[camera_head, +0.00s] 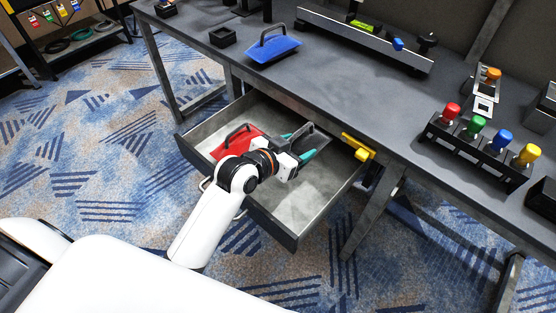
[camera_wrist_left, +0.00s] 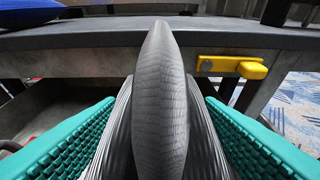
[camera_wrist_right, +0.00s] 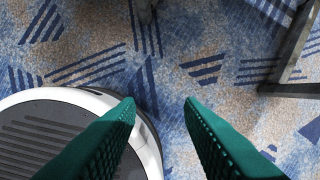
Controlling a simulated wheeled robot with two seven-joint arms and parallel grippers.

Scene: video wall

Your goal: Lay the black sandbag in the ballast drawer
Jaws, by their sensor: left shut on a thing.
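The black sandbag (camera_wrist_left: 162,100) is between the teal fingers of my left gripper (camera_wrist_left: 160,135), which is shut on it. In the head view my left gripper (camera_head: 303,151) reaches over the open ballast drawer (camera_head: 304,205), and part of the dark bag (camera_head: 309,140) shows between the fingers. The bag appears to be over the drawer's middle; whether it touches the drawer floor I cannot tell. My right gripper (camera_wrist_right: 160,115) is open and empty over the carpet, seen only in the right wrist view.
A red sandbag (camera_head: 236,143) with a dark handle lies in the drawer's left part. A blue sandbag (camera_head: 273,48) lies on the grey bench top (camera_head: 350,95). A yellow latch (camera_head: 357,146) sits at the drawer's right back. The drawer's near right floor is bare.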

